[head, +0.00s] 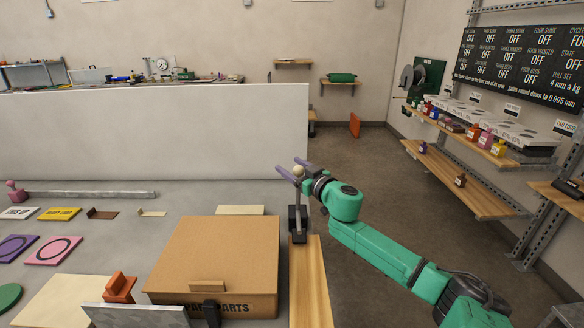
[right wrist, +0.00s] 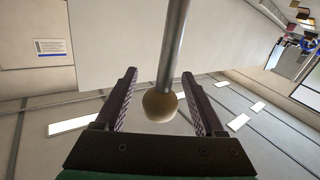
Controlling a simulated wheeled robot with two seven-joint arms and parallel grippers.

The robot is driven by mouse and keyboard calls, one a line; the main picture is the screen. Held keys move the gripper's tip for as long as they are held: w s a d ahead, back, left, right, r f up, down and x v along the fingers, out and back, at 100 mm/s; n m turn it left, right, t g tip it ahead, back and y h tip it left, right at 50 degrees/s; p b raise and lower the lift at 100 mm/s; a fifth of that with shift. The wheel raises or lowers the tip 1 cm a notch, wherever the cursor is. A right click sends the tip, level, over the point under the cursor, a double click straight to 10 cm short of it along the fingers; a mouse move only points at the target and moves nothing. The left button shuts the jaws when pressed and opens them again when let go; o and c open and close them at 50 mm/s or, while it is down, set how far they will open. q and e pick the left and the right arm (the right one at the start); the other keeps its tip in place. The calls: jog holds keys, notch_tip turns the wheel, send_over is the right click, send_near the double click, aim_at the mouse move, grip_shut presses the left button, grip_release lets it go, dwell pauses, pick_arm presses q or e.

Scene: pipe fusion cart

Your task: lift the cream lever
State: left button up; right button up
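The cream lever has a round cream knob (head: 298,171) on a thin grey rod (head: 298,194) that rises from a dark base (head: 298,225). The rod looks close to upright in the head view. My right gripper (head: 290,165) is at the knob, with one finger on each side of it. In the right wrist view the cream knob (right wrist: 160,105) sits between the open fingers of the right gripper (right wrist: 159,73), with a visible gap on both sides. My left gripper is not in view.
The base stands on a wooden strip (head: 310,285) at the table's right edge. A brown parts box (head: 215,255) is close to its left. A low white wall (head: 150,135) stands behind. Open floor lies to the right, before wall shelves (head: 460,180).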

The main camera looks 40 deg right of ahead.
grip_shut()
dwell(1.3)
